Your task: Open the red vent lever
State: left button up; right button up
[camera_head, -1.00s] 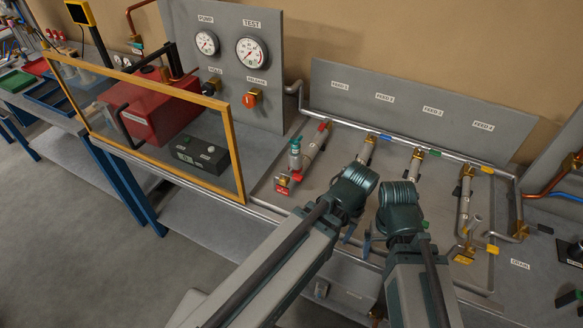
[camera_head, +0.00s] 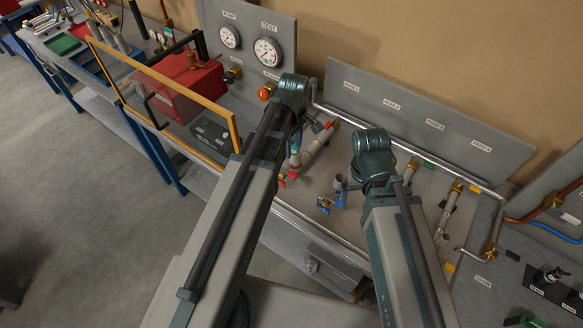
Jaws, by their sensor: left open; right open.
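A red-handled fitting (camera_head: 282,181) sits at the near end of the leftmost pipe, below the FEED 1 label; I take it as the red vent lever. A pale valve body with a teal top stands beside it, partly covered by my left arm. My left gripper (camera_head: 314,125) is open, above and behind that fitting, next to the upper part of the pipe (camera_head: 316,145). My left wrist hides much of it. My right gripper (camera_head: 353,183) is open and mostly hidden under its wrist, over the second pipe, near a blue-handled fitting (camera_head: 325,205). Neither gripper visibly holds anything.
A yellow-framed clear screen (camera_head: 237,131) stands left of the pipes, before a red box (camera_head: 190,88) and a dark box (camera_head: 212,134). A gauge panel (camera_head: 246,18) with an orange-red knob (camera_head: 265,93) stands behind. More pipes with green and yellow tags run at the right.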

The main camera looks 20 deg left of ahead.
aim_at(293, 175)
pick_arm(q)
jog(key=shift+f, duration=0.2)
notch_tip(293, 175, down, 14)
jog(key=b, duration=1.3)
jog(key=shift+r+b, duration=0.25)
jog(key=shift+b, duration=0.15)
grip_shut()
